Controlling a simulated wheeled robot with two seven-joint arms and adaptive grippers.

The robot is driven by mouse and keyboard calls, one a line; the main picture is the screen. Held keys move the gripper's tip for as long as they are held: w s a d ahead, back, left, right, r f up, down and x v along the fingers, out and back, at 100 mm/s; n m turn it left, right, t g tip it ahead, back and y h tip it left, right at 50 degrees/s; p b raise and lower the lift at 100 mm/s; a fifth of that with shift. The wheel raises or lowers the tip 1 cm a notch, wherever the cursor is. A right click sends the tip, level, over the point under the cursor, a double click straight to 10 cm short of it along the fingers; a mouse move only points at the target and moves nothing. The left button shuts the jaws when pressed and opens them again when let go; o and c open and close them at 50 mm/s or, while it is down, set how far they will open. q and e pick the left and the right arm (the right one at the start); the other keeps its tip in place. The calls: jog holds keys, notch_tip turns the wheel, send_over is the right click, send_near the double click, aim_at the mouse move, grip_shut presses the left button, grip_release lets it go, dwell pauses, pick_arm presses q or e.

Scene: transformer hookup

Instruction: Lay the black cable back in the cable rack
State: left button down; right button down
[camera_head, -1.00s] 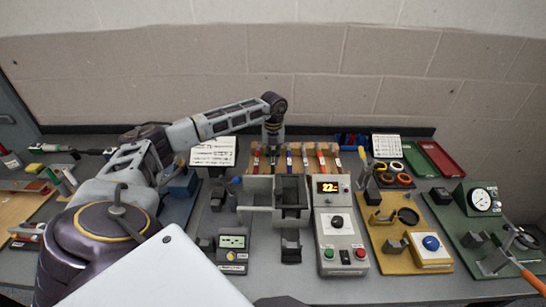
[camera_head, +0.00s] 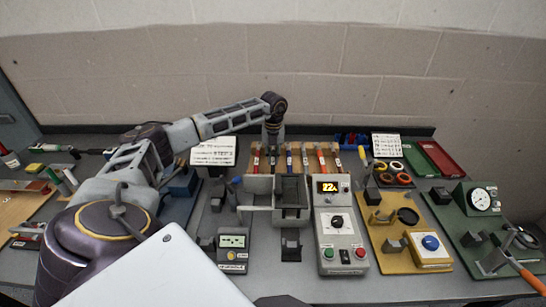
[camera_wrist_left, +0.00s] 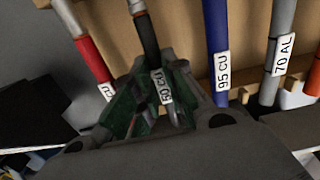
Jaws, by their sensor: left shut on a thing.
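The cable rack (camera_head: 341,157) is a light wooden stand at the back of the bench, with several coloured cables in it. My left gripper (camera_wrist_left: 148,98) is shut on the black cable (camera_wrist_left: 149,38), around its white label ending in "CU". In the wrist view the black cable stands roughly in line with its neighbours, in front of the rack's wood. Whether it is fully seated there I cannot tell. In the head view my left gripper (camera_head: 272,142) is over the rack's left part and hides most of the cable. My right gripper is not in view.
Beside the black cable are a red cable (camera_wrist_left: 92,58) and a blue cable (camera_wrist_left: 216,50), with a grey cable (camera_wrist_left: 279,40) further right. A grey open box (camera_head: 258,190) and a control unit with a lit display (camera_head: 335,225) stand in front of the rack.

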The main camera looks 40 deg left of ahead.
pick_arm(q)
jog(key=shift+f, duration=0.25)
dwell(0.6)
jog(key=c, duration=1.4)
grip_release()
jog(key=shift+r, duration=0.1)
jog(key=shift+r+p, duration=2.35)
jog(key=shift+r, duration=1.05)
jog(key=shift+d+f, duration=0.1)
jog(key=shift+d, duration=0.05)
